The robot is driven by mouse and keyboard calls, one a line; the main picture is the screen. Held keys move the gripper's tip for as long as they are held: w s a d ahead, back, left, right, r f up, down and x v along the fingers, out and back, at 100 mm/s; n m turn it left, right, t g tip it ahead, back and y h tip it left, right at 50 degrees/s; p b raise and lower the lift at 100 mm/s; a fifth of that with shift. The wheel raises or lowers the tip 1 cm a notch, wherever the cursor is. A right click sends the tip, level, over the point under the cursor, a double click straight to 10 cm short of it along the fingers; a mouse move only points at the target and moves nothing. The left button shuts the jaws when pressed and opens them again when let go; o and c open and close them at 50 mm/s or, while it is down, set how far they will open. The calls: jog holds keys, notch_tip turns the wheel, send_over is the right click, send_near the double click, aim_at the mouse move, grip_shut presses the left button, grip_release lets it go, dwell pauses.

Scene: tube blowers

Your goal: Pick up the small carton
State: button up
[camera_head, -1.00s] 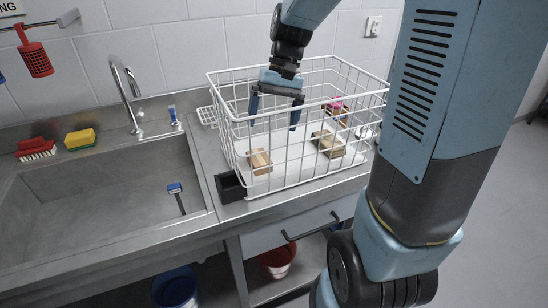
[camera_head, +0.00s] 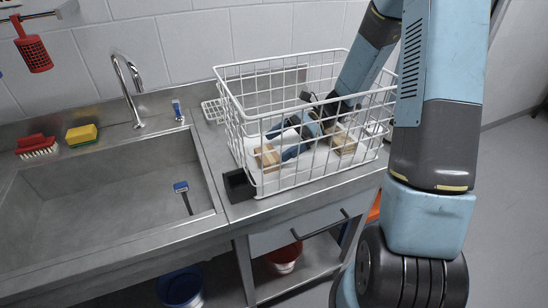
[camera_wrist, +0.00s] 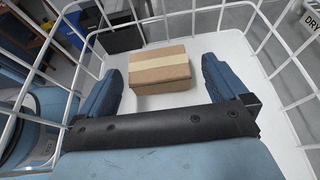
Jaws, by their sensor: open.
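A small brown carton (camera_head: 267,157) with a pale tape band lies on the white floor of the wire basket (camera_head: 250,120), at the basket's left front. In the wrist view the carton (camera_wrist: 160,72) sits between the fingertips, toward their far ends. My gripper (camera_head: 283,141) is low inside the basket, tilted, its blue fingers pointing left at the carton. In the wrist view my gripper (camera_wrist: 160,80) is open, with a gap visible beside the carton on both sides.
A second carton (camera_head: 343,142) lies farther right in the basket, partly behind the wires and my arm. The wire walls surround my gripper. A small black box (camera_head: 239,185) stands outside the basket's front left corner. The sink (camera_head: 110,195) is to the left.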

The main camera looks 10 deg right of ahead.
jog(key=shift+x, duration=3.35)
jog(key=shift+d+f, duration=0.1)
jog(key=shift+c, duration=0.4)
jog(key=c, duration=0.7)
notch_tip(320, 180, up, 28)
